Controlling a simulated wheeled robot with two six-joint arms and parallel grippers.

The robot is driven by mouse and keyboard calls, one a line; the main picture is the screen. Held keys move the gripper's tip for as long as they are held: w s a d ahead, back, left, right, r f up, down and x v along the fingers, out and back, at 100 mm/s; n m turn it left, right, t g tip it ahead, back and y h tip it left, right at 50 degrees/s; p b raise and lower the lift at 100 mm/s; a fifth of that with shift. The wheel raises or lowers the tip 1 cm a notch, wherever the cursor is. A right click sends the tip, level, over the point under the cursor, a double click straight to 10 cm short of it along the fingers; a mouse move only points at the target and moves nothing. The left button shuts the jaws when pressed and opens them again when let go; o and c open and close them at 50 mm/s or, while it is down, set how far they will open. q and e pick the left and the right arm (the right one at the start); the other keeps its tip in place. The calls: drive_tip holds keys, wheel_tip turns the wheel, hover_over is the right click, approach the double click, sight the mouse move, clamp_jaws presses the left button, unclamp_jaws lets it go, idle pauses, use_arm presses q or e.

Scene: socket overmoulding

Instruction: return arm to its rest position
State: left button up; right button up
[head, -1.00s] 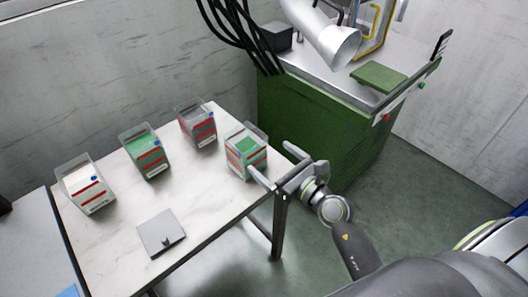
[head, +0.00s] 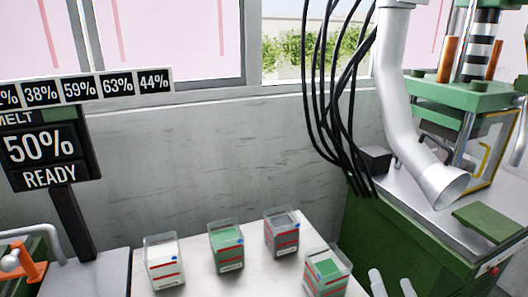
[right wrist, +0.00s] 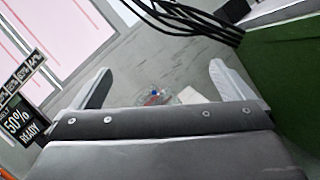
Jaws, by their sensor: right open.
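My right gripper (head: 392,283) shows at the bottom edge of the head view, only its two pale fingertips in sight. They are apart with nothing between them. They appear just right of the front green bin on the white table. In the right wrist view the two fingers (right wrist: 163,80) stand wide apart and empty, pointing toward the grey wall. The rest of the right arm is out of the head view. My left gripper is in neither view.
Clear bins with white (head: 163,264), green (head: 226,247), grey (head: 282,234) and green (head: 327,274) contents stand on the table (head: 205,280). The green machine (head: 390,235) with a metal duct (head: 410,125) stands at right. A "50% READY" display (head: 42,150) stands at left.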

drive_tip(key=s+d+f+m+g+h, duration=0.1)
drive_tip(key=s+d+m+g+h, duration=0.3)
drive_tip(key=m, duration=0.5)
drive_tip(key=s+d+f+m+g+h, duration=0.1)
drive_tip(key=s+d+f+m+h, duration=0.1)
drive_tip(key=d+m+h, duration=0.55)
drive_tip(key=s+f+m+g+y, duration=0.3)
drive_tip(key=s+f+m+g, duration=0.35)
drive_tip(key=m, duration=0.25)
drive_tip(key=s+a+f+m+g+y, duration=0.4)
drive_tip(key=s+a+f+g+y, duration=0.2)
drive_tip(key=s+a+f, duration=0.3)
wheel_tip(320, 180, down, 24)
drive_tip(key=s+d+g+p, duration=0.2)
drive_tip(key=s+a+f+p, duration=0.1)
drive_tip(key=s+f, duration=1.1)
drive_tip(key=s, duration=0.2)
drive_tip(key=shift+s+a+f+y, duration=0.15)
drive_tip(key=shift+s+f+y, duration=0.2)
